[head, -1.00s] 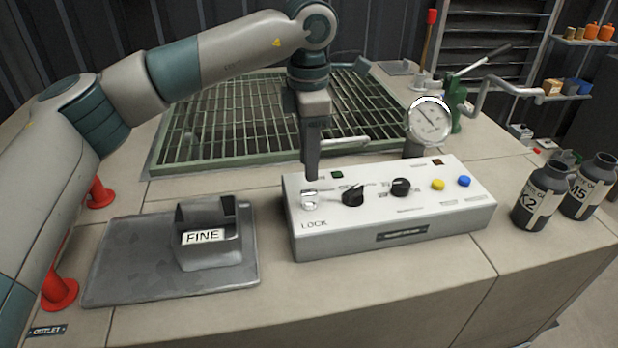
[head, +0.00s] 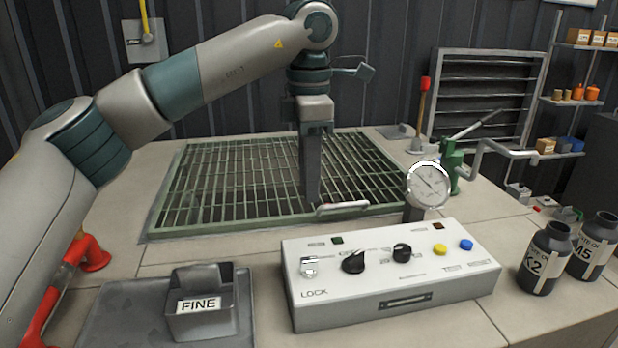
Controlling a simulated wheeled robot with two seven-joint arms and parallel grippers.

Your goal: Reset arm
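My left arm reaches in from the left and bends down at the upper middle. My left gripper (head: 313,200) points straight down in front of the grate, above and behind the white control box (head: 340,292), clear of it. Its fingers overlap in this view, so I cannot tell how far apart they are. Nothing shows held in it. The box carries a small clear-and-white switch (head: 309,267) above the word LOCK, two black knobs (head: 353,262), a yellow button (head: 440,250) and a blue button (head: 466,244). My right gripper is out of view.
A green grate (head: 190,225) covers the opening behind the box. A round gauge (head: 428,186) stands behind its right end, with a green lever pump (head: 453,165) beyond. Dark bottles (head: 545,262) stand at right. A grey holder marked FINE (head: 203,318) sits on a tray at left.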

